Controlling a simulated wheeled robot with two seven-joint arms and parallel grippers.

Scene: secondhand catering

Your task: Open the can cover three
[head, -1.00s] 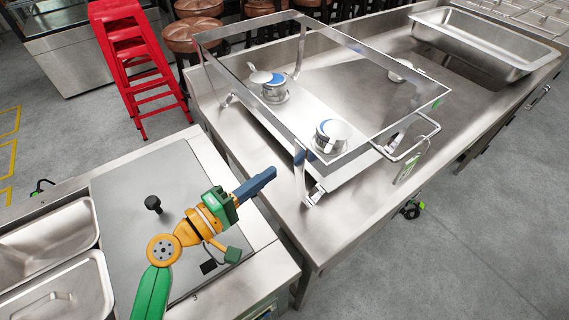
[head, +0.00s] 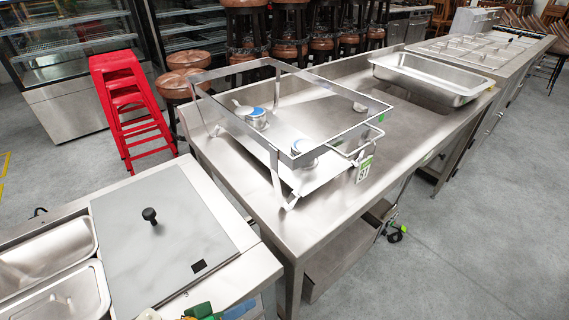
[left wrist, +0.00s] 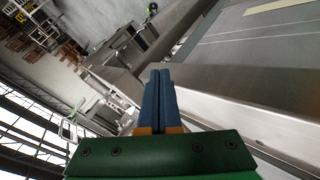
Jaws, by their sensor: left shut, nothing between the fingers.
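Three small silver cans sit under the metal chafing frame (head: 232,104). The left can (head: 257,119) has a blue top, with a round silver cover (head: 242,108) beside it. The front can (head: 303,157) also shows blue and is partly behind the frame's rail. The far-right can (head: 360,107) is small and its cover state is unclear. My left gripper (head: 240,309) is at the bottom edge, mostly cut off, well short of the cans. In the left wrist view its blue fingers (left wrist: 160,98) are together and empty. My right gripper is not in view.
A grey lid with a black knob (head: 150,216) covers the near counter, beside steel pans (head: 52,300). The frame stands on a steel table (head: 262,215). An empty steel pan (head: 425,80) lies further back.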

